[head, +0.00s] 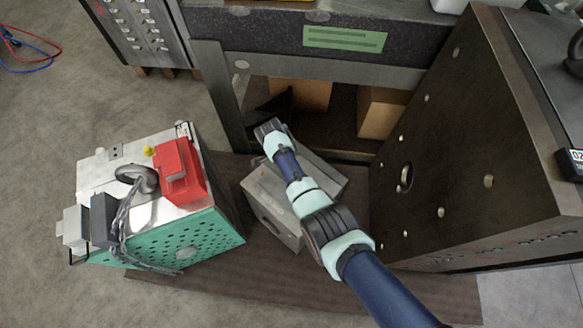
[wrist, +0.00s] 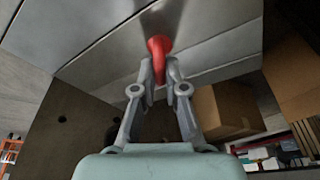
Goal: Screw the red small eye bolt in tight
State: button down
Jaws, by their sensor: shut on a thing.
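The red small eye bolt (wrist: 159,47) shows in the wrist view against the face of a grey metal mould block (wrist: 110,50). My gripper (wrist: 160,74) is shut on the ring of the red eye bolt, with one finger on each side. Where the shank meets the block is hard to see, so I cannot tell how deep it sits. In the head view the grey block (head: 266,212) stands mid-floor under my arm. The eye bolt and my fingertips cannot be made out there.
A machine with a green perforated side (head: 165,243) and a red part (head: 181,172) stands left of the block. A large dark mould plate (head: 470,140) stands close on the right. A bench with cardboard boxes (head: 380,112) beneath is behind.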

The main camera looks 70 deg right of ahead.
jog(key=m+b, duration=0.1)
jog(key=m, duration=0.1)
jog(key=m+y+b, duration=0.1)
jog(key=m, duration=0.1)
jog(key=shift+f+g+b, duration=0.3)
jog(key=shift+f, duration=0.05)
jog(key=shift+r+m, duration=0.25)
jog(key=shift+m, duration=0.35)
jog(key=m+y, duration=0.1)
jog(key=m, duration=0.3)
jog(key=shift+d, duration=0.1)
jog(key=c, duration=1.1)
grip_release()
jog(key=shift+c, duration=0.2)
jog(key=shift+r, duration=0.1)
